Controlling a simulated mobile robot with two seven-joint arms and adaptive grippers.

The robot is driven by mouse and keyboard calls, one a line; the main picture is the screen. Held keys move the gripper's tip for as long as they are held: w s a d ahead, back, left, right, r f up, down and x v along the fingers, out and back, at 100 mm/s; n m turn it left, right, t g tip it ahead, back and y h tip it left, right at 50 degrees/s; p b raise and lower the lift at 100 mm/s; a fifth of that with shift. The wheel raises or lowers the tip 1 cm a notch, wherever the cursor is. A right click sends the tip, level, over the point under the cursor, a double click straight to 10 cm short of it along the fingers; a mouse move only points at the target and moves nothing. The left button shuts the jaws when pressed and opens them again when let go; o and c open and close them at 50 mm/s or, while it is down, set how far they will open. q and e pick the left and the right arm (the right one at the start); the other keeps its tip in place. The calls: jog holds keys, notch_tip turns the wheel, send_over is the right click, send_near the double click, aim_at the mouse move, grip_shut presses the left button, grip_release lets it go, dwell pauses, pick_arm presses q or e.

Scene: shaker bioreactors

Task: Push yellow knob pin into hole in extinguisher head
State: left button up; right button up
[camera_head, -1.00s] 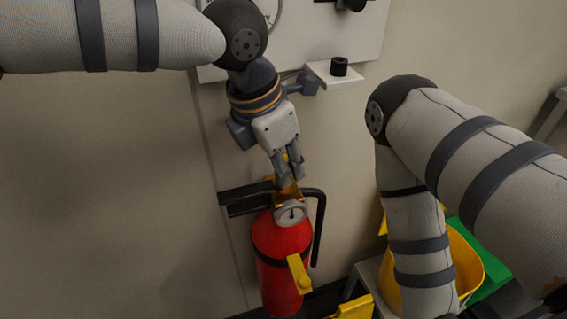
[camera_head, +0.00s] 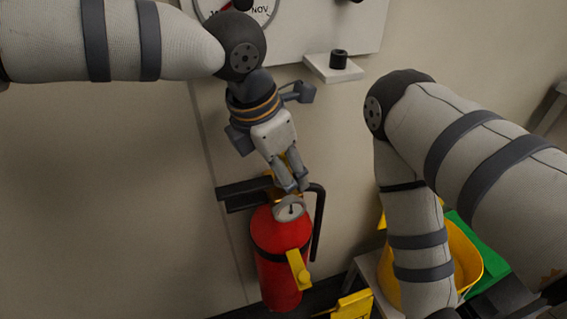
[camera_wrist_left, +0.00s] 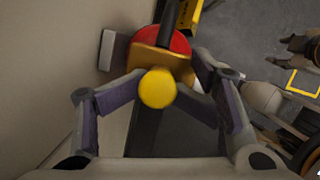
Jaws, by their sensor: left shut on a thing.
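The red fire extinguisher (camera_head: 275,240) stands upright by the wall, with a round gauge (camera_head: 290,210) and black handles (camera_head: 240,190) at its top. My left gripper (camera_head: 290,181) points down at the extinguisher head (camera_head: 268,184), just above and behind the gauge. In the left wrist view my left gripper (camera_wrist_left: 165,77) has its fingers on both sides of the round yellow knob pin (camera_wrist_left: 157,88) and is shut on it. The knob is in front of the brass-coloured head (camera_wrist_left: 161,60). The pin's shaft and the hole are hidden. My right gripper is out of view.
A black hose (camera_head: 318,225) hangs at the extinguisher's right side. A small white shelf (camera_head: 320,70) with a black knob is on the wall above. A yellow bin (camera_head: 466,262) and a green object (camera_head: 480,265) lie behind my right arm. The wall at left is clear.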

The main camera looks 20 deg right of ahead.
pick_arm(q)
jog(key=shift+s+a+f, duration=0.15)
jog(key=shift+s+f, duration=0.05)
jog(key=shift+f, duration=0.5)
jog(key=shift+o, duration=1.1)
jog(key=shift+w+r, duration=0.1)
jog(key=shift+r, duration=0.25)
jog(key=shift+c, duration=0.4)
jog(key=shift+w+r, duration=0.1)
jog(key=shift+r, duration=0.25)
jog(key=shift+c, duration=1.3)
jog(key=shift+r+p, duration=0.35)
jog(key=shift+r, duration=0.4)
jog(key=c, duration=0.4)
jog(key=shift+d+r, duration=0.2)
jog(key=shift+r, duration=0.35)
jog(key=shift+c, duration=1)
jog(key=shift+r, duration=0.7)
